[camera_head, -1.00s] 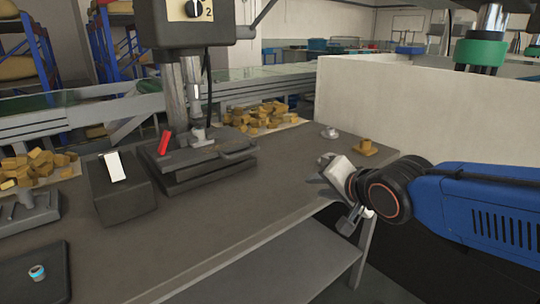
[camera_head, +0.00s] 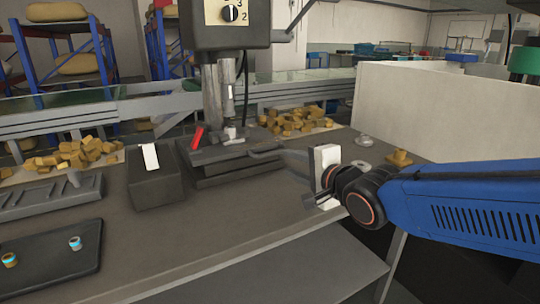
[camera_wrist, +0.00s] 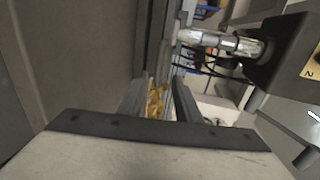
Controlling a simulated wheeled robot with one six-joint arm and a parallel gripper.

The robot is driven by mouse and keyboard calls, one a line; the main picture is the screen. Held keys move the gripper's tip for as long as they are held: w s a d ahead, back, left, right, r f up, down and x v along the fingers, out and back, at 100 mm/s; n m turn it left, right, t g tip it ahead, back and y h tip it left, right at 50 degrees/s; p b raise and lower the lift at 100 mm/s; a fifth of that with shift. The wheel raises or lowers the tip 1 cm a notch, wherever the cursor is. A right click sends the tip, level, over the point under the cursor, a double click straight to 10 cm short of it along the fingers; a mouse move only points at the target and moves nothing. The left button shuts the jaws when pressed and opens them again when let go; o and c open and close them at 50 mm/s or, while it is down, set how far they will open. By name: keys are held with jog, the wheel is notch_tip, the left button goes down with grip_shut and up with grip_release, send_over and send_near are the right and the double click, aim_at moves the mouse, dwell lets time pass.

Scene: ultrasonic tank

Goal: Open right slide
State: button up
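The drill press fixture (camera_head: 225,163), a dark block with a red lever (camera_head: 197,138), stands on the grey bench in the head view. I cannot tell which part is the right slide. My gripper (camera_head: 293,178) is to the right of the fixture, over the bench's right part, fingers pointing left towards it. Its upper finger lies close to the fixture's right end in the picture; contact cannot be told. In the wrist view the two dark fingers of my gripper (camera_wrist: 160,92) stand apart, with brass-coloured pieces seen beyond the gap. Nothing shows held between them.
A dark box (camera_head: 153,183) with a white label stands left of the fixture. The drill press head (camera_head: 230,25) hangs above. A black tray (camera_head: 50,262) with small parts lies front left. A brass knob-like part (camera_head: 398,158) sits behind my arm.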

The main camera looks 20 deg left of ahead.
aim_at(270, 154)
jog(key=x, duration=1.3)
jog(key=shift+w, duration=0.15)
grip_shut()
